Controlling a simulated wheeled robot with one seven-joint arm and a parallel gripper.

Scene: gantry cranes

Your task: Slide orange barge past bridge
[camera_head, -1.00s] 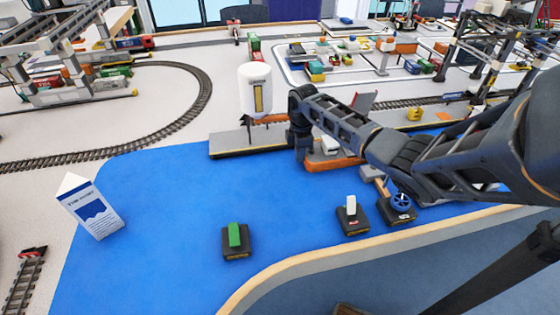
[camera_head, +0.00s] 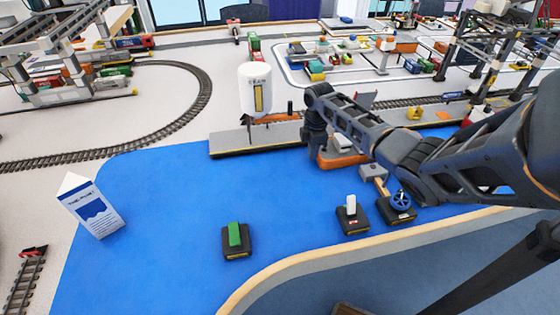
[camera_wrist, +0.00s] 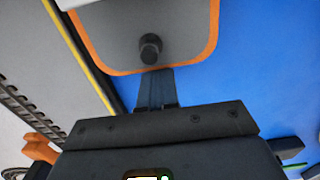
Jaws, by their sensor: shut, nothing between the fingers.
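The orange barge (camera_head: 343,161) lies on the blue water beside the grey quay, partly hidden behind my arm. In the wrist view its grey deck with an orange rim (camera_wrist: 192,60) fills the top, with a dark round post (camera_wrist: 150,48) on it. My gripper (camera_head: 317,150) points down at the barge's left end. In the wrist view its shut fingers (camera_wrist: 155,78) overlap the rim, close to the post; I cannot tell if they touch.
The grey quay (camera_head: 240,142) with a white tank (camera_head: 255,90) borders the water. Control boxes with a green lever (camera_head: 235,235), a white lever (camera_head: 351,207) and a blue wheel (camera_head: 400,199) stand in front. A white sign (camera_head: 92,207) stands at left. The left water is clear.

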